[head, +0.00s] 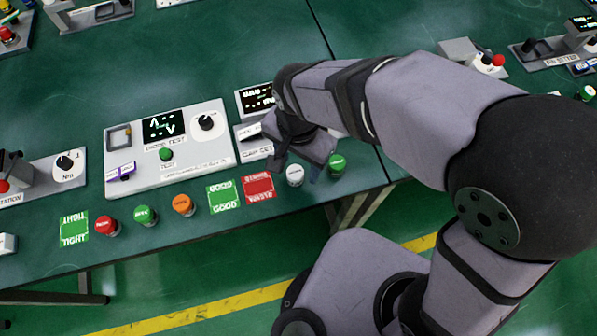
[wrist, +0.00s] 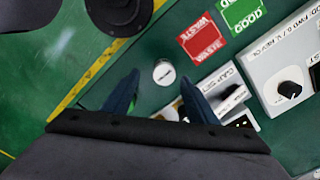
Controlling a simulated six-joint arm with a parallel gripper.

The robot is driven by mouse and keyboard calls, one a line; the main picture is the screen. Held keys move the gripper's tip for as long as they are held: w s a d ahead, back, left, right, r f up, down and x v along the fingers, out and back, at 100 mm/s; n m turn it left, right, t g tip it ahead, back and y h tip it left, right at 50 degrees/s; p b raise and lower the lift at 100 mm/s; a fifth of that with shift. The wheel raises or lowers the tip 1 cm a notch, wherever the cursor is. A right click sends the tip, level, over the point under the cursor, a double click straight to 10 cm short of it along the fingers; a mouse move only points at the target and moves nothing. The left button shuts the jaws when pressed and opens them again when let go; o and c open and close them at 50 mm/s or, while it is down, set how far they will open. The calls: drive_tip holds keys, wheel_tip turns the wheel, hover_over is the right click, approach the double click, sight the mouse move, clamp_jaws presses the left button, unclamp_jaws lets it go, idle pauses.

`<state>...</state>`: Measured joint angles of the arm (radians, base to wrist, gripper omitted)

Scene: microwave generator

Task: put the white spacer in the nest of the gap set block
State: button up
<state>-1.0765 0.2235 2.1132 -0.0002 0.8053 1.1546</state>
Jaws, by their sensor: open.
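The white spacer (head: 295,175) stands upright near the table's front edge, to the right of the red waste card. It also shows in the wrist view (wrist: 164,72), between my fingertips. My gripper (head: 295,168) is open, with its fingers on either side of the white spacer in the picture; in the wrist view (wrist: 160,80) the spacer looks untouched. The gap set block (head: 252,151) is behind the spacer to its left, partly covered by my gripper. In the wrist view the block (wrist: 218,80) is to the right, partly behind a finger. I cannot make out its nest.
A green cap (head: 337,165) stands close to the right of the white spacer. The waste card (head: 258,187), the good card (head: 223,198) and several coloured caps line the front edge to the left. The diode test panel (head: 215,152) stands beside the gap set block.

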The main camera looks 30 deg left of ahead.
sight(298, 172)
drive_tip(key=shift+f, duration=1.15)
drive_tip(key=shift+c, duration=0.7)
clamp_jaws()
drive_tip(key=shift+r, duration=0.1)
wheel_tip(298, 172, up, 10)
drive_tip(key=w+a+r+p, duration=0.1)
drive_tip(key=w+a+p, duration=0.3)
drive_tip(key=w, duration=0.7)
drive_tip(key=w+a+r+p, duration=0.2)
drive_tip(key=w+a+p, duration=0.3)
drive_tip(key=w, duration=0.6)
drive_tip(key=shift+w+a+p, duration=0.15)
drive_tip(key=shift+a+p, duration=0.15)
drive_tip(key=shift+a, duration=0.4)
